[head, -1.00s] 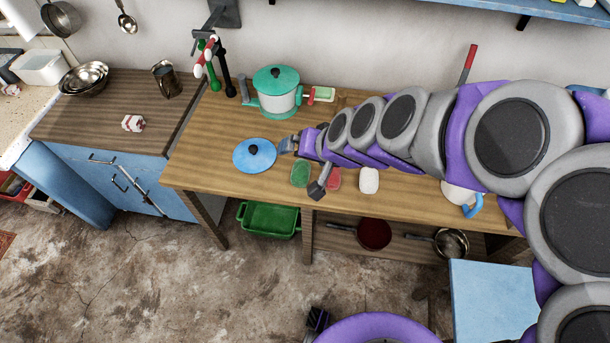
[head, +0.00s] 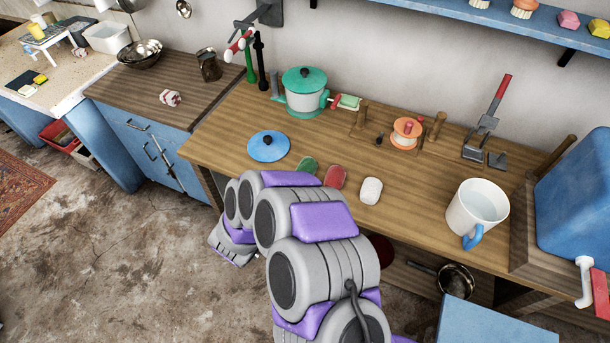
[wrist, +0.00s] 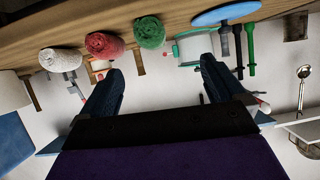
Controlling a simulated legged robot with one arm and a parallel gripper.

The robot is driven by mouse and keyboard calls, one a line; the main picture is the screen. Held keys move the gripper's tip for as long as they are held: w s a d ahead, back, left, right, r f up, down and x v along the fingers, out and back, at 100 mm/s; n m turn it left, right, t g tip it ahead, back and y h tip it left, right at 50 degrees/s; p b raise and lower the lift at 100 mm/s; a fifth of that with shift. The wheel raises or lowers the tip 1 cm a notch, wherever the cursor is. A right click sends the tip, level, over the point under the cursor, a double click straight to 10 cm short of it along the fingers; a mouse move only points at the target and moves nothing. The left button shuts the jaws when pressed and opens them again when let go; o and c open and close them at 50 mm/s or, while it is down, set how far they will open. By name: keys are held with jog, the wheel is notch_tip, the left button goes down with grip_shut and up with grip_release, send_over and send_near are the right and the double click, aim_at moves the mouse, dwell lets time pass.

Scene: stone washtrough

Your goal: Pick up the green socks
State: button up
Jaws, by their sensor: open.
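The green socks (head: 307,166) are a rolled green bundle near the table's front edge, partly hidden by my arm in the head view. They also show at the top of the wrist view (wrist: 149,32), which is upside down. My gripper (wrist: 160,85) is open and empty, its two dark fingers wide apart. The socks lie outside the fingers, apart from them, above the gap in the picture. In the head view my arm bends down in front of the table; the fingers are hidden there.
A red roll (head: 336,176) and a white roll (head: 371,191) lie right of the socks. A white mug (head: 477,212) stands at right on the wooden table (head: 420,215).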

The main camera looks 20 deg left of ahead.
send_near(306, 169)
jog(key=shift+h, duration=0.3)
jog(key=w+f, duration=0.2)
jog(key=w+a+f, duration=0.1)
jog(key=w+f, duration=0.1)
jog(key=f, duration=0.1)
jog(key=shift+w+a+b, duration=0.15)
jog(key=shift+w+b, duration=0.15)
jog(key=shift+b, duration=0.1)
jog(key=shift+w+a+f+t, duration=0.1)
jog(key=shift+w+t, duration=0.2)
jog(key=x, duration=0.4)
jog(key=shift+d+b, duration=0.3)
jog(key=shift+w+a+f, duration=0.1)
jog(key=shift+w+f, duration=0.2)
jog(key=shift+w, duration=0.15)
jog(key=shift+c, duration=0.4)
jog(key=c, duration=1)
